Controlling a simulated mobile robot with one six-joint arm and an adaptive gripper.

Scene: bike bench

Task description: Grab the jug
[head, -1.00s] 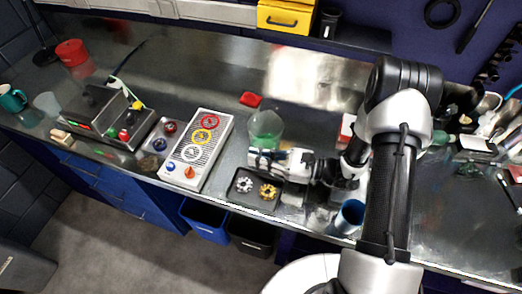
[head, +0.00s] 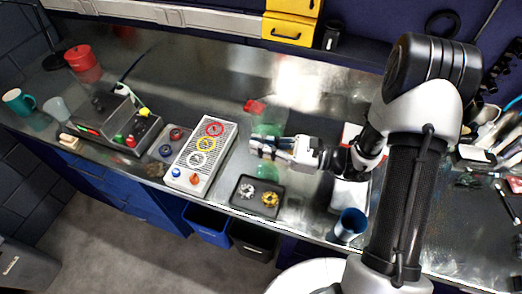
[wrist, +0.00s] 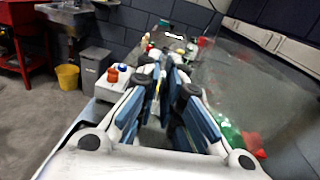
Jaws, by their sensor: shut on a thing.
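The jug (head: 268,130) is see-through with a green tint and stands behind my gripper in the head view. In the wrist view green of it shows right of the fingers (wrist: 229,131). My gripper (head: 262,146) reaches in from the right and points left across the jug's near side. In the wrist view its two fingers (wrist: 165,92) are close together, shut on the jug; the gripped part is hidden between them. Green also shows below the gripper in the head view; I cannot tell whether it is jug or reflection.
A red item (head: 255,106) lies just behind the jug. A dark tray (head: 241,207) with two gear-like parts is in front, and a white board with coloured rings (head: 190,178) is to the left. A blue cup (head: 349,226) stands near the front edge.

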